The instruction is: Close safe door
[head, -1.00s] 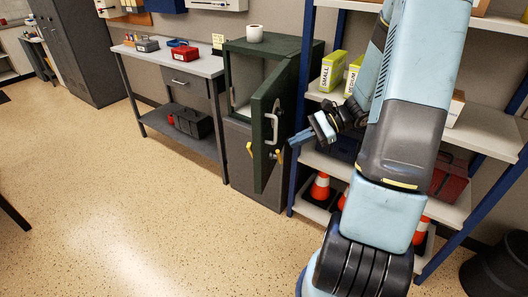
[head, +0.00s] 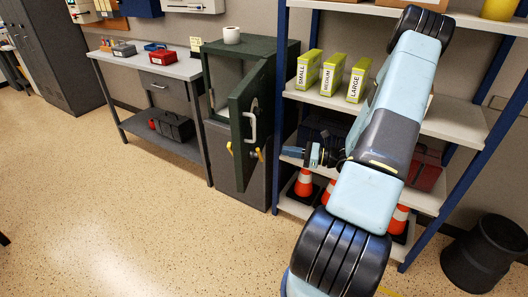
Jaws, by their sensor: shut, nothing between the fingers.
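The dark green safe (head: 222,47) stands on a grey base cabinet, between the workbench and the shelf rack. Its door (head: 240,120) is swung open toward me, hinged on the right side. Part of the safe's pale interior shows left of the door. My gripper (head: 293,152) is to the right of the door, at about the height of the yellow parts, apart from it in the picture. It points left and is shut and empty.
The shelf rack (head: 447,117) stands close behind my arm, with labelled yellow-green boxes (head: 332,75) and orange cones (head: 304,183). A workbench (head: 175,67) with small boxes is left of the safe. A white roll (head: 231,35) sits on the safe. A dark bin (head: 483,253) is at right. The floor in front is clear.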

